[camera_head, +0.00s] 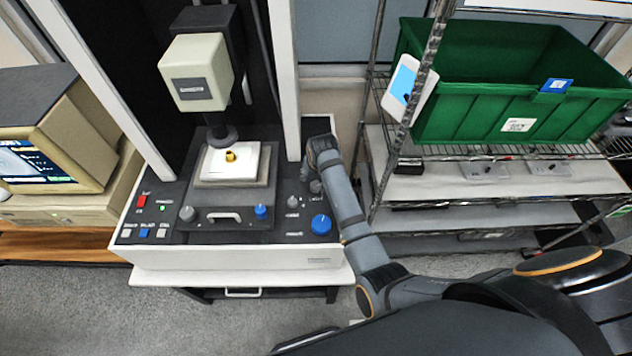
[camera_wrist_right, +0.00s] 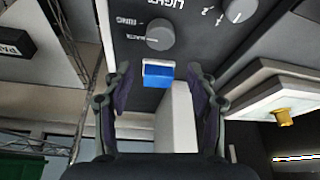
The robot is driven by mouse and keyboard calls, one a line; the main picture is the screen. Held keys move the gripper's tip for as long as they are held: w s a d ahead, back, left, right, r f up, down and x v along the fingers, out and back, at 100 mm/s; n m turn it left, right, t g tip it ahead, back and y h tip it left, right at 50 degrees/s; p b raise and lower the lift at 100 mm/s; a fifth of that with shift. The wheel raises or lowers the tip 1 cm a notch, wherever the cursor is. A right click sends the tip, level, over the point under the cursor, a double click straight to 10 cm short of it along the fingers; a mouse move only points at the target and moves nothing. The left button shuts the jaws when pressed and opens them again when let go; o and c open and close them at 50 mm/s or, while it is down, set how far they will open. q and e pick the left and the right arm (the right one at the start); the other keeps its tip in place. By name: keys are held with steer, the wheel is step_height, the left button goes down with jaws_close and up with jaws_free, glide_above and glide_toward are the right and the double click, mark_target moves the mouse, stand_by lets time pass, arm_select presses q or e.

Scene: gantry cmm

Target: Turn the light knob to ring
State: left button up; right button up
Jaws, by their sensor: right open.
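The light knob (camera_wrist_right: 160,34) is a round grey knob on the dark panel in the right wrist view, with upside-down white lettering reading LIGHT and RING beside it. I cannot tell its setting clearly. My right gripper (camera_wrist_right: 158,72) is open, and its fingertips stop short of the knob, with nothing gripped. In the head view my right gripper (camera_head: 318,166) is over the right part of the control panel, close to small grey knobs. The arm partly covers that area. My left gripper is not in view.
Another grey knob (camera_wrist_right: 240,10) is beside the light knob. A blue block-like thing (camera_wrist_right: 158,75) shows between the fingers. A large blue knob (camera_head: 320,224) sits at the panel's front right. The white gantry column (camera_head: 284,80) rises behind. A green bin (camera_head: 470,110) stands on the right rack.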

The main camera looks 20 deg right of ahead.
mark_target(316, 186)
step_height(316, 186, up, 4)
steer(key=shift+r, duration=0.25)
